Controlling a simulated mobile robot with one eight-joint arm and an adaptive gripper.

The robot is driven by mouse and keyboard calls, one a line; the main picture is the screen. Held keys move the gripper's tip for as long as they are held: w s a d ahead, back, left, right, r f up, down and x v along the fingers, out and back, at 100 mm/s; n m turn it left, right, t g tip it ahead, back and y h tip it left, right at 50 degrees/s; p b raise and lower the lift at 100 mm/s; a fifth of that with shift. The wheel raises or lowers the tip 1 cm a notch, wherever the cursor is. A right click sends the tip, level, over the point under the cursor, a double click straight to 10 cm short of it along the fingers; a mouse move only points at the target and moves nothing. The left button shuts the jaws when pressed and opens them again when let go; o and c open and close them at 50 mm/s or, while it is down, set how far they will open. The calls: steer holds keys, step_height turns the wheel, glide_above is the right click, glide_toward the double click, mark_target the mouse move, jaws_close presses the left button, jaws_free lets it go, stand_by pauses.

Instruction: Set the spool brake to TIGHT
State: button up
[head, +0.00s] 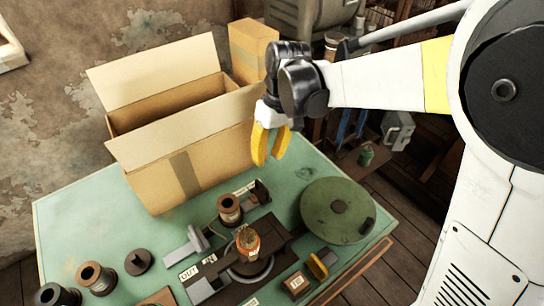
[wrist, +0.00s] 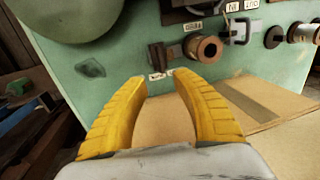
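My gripper (head: 270,158) hangs above the back of the green table, just right of the open cardboard box. In the wrist view its two yellow fingers (wrist: 160,82) are apart with nothing between them. A brown spool (head: 229,208) sits on a holder near the table's middle; it also shows in the wrist view (wrist: 203,48). Beside it is a small dark upright piece (wrist: 157,56), possibly the brake lever, also in the head view (head: 262,190). A small white label (wrist: 157,76) lies near it, too small to read. The gripper is apart from all of these.
A large cardboard box (head: 190,170) with raised flaps stands left of my gripper. A round green disc (head: 338,210) lies at the right. The press with an amber bottle-like piece (head: 248,242) is in front. More spools (head: 96,277) stand front left.

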mark_target(262, 185)
steer(key=f+b, duration=0.1)
steer(key=f, duration=0.2)
steer(key=s+a+f+b, duration=0.1)
steer(key=f, duration=0.3)
steer(key=f+b, duration=0.1)
steer(key=f, duration=0.2)
steer(key=shift+s+a+f+b, duration=0.15)
steer(key=shift+a+f+b, duration=0.05)
steer(key=shift+a+b, duration=0.15)
steer(key=shift+c, duration=0.5)
jaws_close()
